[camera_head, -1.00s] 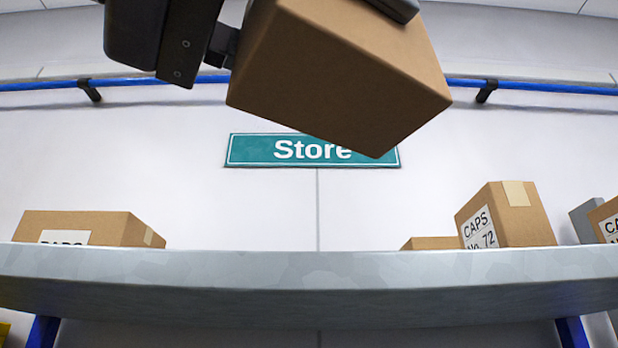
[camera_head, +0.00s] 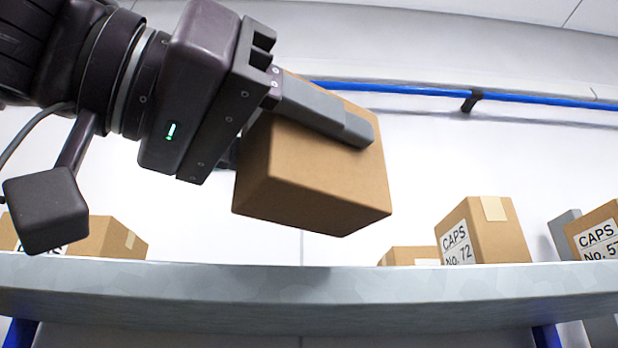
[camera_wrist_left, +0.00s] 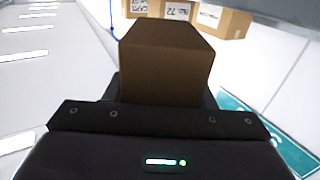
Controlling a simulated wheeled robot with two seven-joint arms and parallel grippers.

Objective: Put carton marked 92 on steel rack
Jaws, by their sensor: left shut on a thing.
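A plain brown carton (camera_head: 310,185) is held in my left gripper (camera_head: 325,140), which is shut on it. One grey finger lies along its upper near side; the other finger is hidden behind it. The carton is tilted, its lower corner a little above the rack's edge in the picture. No number shows on its visible faces. It also shows in the left wrist view (camera_wrist_left: 165,65). The grey steel rack (camera_head: 300,290) spans the bottom of the head view on blue uprights. My right gripper is not in view.
On the rack to the right stand a carton marked CAPS No. 72 (camera_head: 482,235), a low carton (camera_head: 405,256) and a partly cut-off CAPS carton (camera_head: 597,235). Another carton (camera_head: 115,238) is at the left, partly behind my arm. Rack room shows between the left and right cartons.

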